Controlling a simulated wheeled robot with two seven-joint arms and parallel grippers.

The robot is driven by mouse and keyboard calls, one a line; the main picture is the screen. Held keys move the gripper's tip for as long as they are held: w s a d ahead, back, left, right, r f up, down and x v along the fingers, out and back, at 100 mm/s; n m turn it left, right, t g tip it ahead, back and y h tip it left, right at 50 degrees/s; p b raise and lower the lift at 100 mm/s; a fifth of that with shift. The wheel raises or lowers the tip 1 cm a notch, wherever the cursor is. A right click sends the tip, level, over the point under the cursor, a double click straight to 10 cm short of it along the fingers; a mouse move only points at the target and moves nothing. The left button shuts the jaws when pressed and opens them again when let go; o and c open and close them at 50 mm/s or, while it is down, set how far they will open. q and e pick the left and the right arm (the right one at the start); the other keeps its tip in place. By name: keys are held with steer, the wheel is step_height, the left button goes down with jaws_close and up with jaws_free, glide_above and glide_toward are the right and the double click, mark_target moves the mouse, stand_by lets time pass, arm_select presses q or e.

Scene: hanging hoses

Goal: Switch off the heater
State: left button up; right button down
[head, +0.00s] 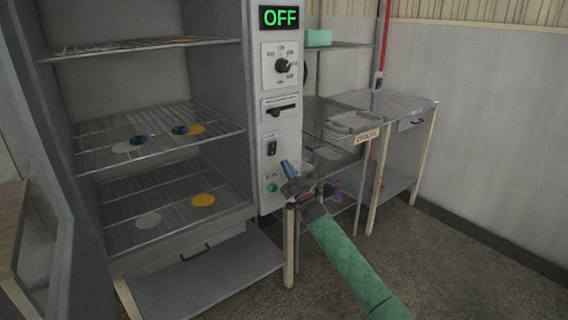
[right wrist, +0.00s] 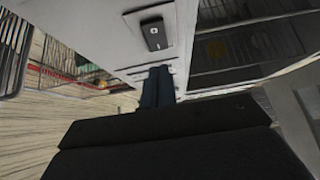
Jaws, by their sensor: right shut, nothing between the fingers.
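The heater is a tall grey cabinet with open wire shelves, and its control panel (head: 281,110) runs down its right side. A display (head: 281,18) at the top of the panel reads OFF in green. Below it are a dial (head: 283,66), a lever slot (head: 279,110), a black rocker switch (head: 271,148) and a green button (head: 272,187). My right gripper (head: 288,169) is shut and empty, just below and right of the rocker switch. In the right wrist view the switch (right wrist: 155,35) lies beyond the closed fingertips (right wrist: 157,72); contact cannot be told. My left gripper is not in view.
Colored discs lie on the heater's wire shelves (head: 160,135). A metal table (head: 385,100) and a shelf with a tray (head: 354,122) stand to the right. A red pipe (head: 384,40) runs down the wall. The floor at the right is clear.

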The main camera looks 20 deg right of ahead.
arm_select(q)
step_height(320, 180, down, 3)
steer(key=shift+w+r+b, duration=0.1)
steer(key=shift+b, duration=0.35)
arm_select(e)
steer(key=s+d+f, duration=0.1)
steer(key=s+f, duration=0.2)
steer(key=f, duration=0.5)
steer(key=shift+s+d, duration=0.15)
steer(key=shift+s, duration=0.05)
steer(key=shift+f, duration=0.1)
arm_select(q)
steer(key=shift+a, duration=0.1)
arm_select(e)
steer(key=shift+f, duration=0.1)
